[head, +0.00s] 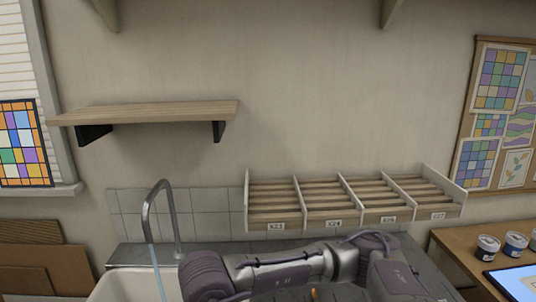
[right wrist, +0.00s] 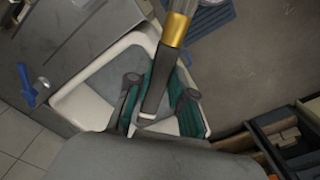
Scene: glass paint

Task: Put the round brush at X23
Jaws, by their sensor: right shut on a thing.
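In the right wrist view a brush (right wrist: 174,28) with a gold ferrule and a dark handle lies between the fingers of my right gripper (right wrist: 158,100). The gripper is shut on the handle, and the brush's far end runs out of the top of the picture. I cannot tell from this view whether its head is round. In the head view a slatted wooden rack (head: 347,208) with white dividers stands against the wall. My left gripper is not in view.
A white sink (right wrist: 68,103) lies under the gripper. A tap (head: 162,210) stands left of the rack. A wooden shelf (head: 150,113) hangs above it. Paint jars (head: 488,246) and a tablet (head: 515,283) are on the table at right. The rack's slats look bare.

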